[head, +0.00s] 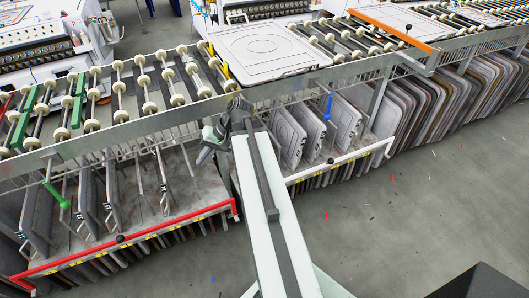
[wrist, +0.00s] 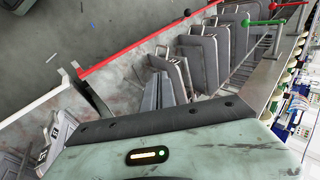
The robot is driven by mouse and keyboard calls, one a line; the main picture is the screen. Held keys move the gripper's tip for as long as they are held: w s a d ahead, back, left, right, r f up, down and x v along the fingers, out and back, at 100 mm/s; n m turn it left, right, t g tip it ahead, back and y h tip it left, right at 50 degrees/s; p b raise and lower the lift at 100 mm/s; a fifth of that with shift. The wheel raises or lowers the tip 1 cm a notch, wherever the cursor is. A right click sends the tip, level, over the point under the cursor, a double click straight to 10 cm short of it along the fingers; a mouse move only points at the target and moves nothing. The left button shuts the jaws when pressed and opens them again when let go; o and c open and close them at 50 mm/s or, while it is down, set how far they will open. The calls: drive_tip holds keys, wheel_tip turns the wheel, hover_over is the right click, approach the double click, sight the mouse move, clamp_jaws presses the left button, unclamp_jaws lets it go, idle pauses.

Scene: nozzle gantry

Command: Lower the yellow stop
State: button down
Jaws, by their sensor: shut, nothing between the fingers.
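The yellow stop shows in the head view as a short yellow piece (head: 225,71) on the roller conveyor, at the left edge of a large grey panel. A second small yellow piece stands just behind it. I cannot make out a yellow handle; my arm covers part of the conveyor front below it. My gripper (head: 204,156) is at the conveyor's front side, below the yellow piece and apart from it. In the wrist view my gripper (wrist: 160,88) is shut and empty, pointing toward the grey panels in the rack.
A green handle (head: 57,195) hangs at the left and a blue handle (head: 328,106) at the right of my arm. A red rail (head: 130,240) and a white rail (head: 340,164) edge the lower racks of grey panels (head: 290,135). Open floor lies in front.

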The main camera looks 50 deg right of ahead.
drive_tip(key=s+d+f+m+t+b, duration=0.2)
drive_tip(key=d+t+b, duration=0.1)
drive_tip(key=d, duration=0.4)
drive_tip(key=s+d+f+m+t+b, duration=0.1)
drive_tip(key=s+d+f+t+b, duration=0.1)
drive_tip(key=d+b, duration=0.35)
drive_tip(key=s+d+r+m+t+h+b, duration=0.1)
drive_tip(key=s+d+m+t+b, duration=0.1)
drive_tip(key=s+d, duration=0.4)
drive_tip(key=s+d+r+m+t+h+b, duration=0.2)
drive_tip(key=s+d+t, duration=0.3)
drive_tip(key=d, duration=0.8)
drive_tip(key=shift+s+d+m+b, duration=0.25)
drive_tip(key=shift+s+m+b, duration=0.15)
drive_tip(key=shift+s+b, duration=0.6)
drive_tip(key=shift+f, duration=0.1)
drive_tip(key=a+b+x, duration=0.1)
drive_tip(key=a+x, duration=0.2)
drive_tip(key=x, duration=0.9)
drive_tip(key=shift+f+b, duration=0.3)
drive_tip(key=shift+w+f, duration=0.1)
drive_tip(key=shift+w, duration=0.05)
